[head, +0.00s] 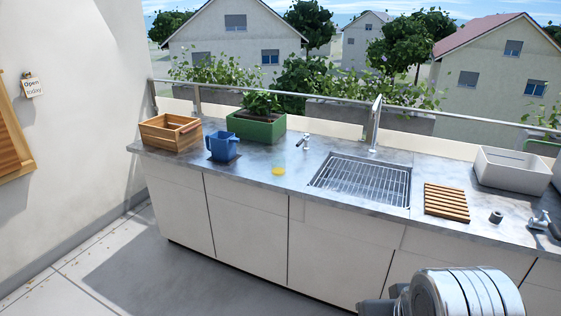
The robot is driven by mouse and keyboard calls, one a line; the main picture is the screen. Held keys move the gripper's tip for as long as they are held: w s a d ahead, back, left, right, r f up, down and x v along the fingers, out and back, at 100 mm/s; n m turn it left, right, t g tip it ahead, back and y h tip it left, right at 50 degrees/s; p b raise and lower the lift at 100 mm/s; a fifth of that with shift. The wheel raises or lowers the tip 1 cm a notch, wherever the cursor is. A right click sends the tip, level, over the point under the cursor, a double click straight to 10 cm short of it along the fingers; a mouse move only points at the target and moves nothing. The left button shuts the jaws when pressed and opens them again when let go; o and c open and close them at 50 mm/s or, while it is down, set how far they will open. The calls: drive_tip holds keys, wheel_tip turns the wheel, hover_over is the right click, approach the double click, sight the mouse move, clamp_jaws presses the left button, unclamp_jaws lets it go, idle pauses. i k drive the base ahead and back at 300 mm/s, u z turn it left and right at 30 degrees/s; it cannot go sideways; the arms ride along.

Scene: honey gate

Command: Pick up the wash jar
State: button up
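A metal part of my arm shows at the bottom right, far from the jar. My gripper's fingers are not in the picture.
On the counter (262,183) are a wooden crate (170,132), a green planter (257,128), a small tap (302,143), a sink with a wire rack (362,180), a slatted wooden board (446,201) and a white bin (512,169). A railing runs behind. The floor in front is clear.

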sight(278, 162)
drive_tip(key=i, duration=0.2)
drive_tip(key=u, duration=1.45)
drive_tip(key=i, duration=3.15)
